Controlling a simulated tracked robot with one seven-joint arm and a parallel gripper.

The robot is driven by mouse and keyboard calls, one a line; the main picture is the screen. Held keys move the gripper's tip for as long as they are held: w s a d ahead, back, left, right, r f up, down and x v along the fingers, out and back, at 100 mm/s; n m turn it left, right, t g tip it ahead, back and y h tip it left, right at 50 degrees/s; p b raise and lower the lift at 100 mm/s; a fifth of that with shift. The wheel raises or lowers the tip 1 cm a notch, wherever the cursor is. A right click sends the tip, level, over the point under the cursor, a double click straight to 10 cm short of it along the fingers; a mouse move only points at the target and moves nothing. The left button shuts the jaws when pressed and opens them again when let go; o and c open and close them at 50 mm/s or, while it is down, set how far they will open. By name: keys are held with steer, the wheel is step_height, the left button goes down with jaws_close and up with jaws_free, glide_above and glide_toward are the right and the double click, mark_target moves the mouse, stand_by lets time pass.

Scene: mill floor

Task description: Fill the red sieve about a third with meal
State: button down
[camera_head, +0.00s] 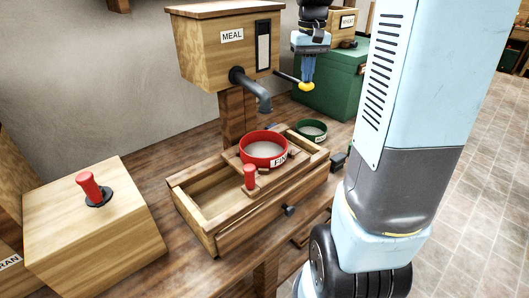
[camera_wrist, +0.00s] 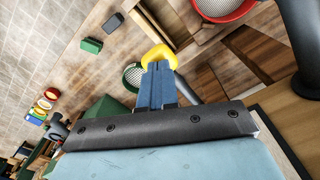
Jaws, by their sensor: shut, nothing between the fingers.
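The red sieve (camera_head: 264,149) sits on a wooden board over the open drawer-like box, below the grey spout (camera_head: 252,88) of the wooden meal hopper (camera_head: 222,50). Its pale round inside shows; I cannot tell whether any meal lies in it. Part of the red sieve (camera_wrist: 247,12) is at the top of the wrist view. A dark lever with a yellow knob (camera_head: 306,87) sticks out from the hopper. My gripper (camera_head: 307,80) points down, shut and empty, with its fingertips at the knob. The yellow knob (camera_wrist: 158,56) shows just beyond the blue fingers in the wrist view; contact is unclear.
A green sieve (camera_head: 312,130) stands behind the red one. A red upright handle (camera_head: 250,177) stands at the board's front. A wooden box with a red handle (camera_head: 90,188) is at the left. A green chest (camera_head: 330,88) stands behind my gripper. The wooden trough (camera_head: 213,193) is open at left.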

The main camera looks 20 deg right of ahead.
steer(key=shift+f, duration=1.8)
steer(key=shift+r, duration=0.15)
stand_by(1.9)
step_height(320, 180, up, 9)
steer(key=shift+f, duration=0.15)
stand_by(0.4)
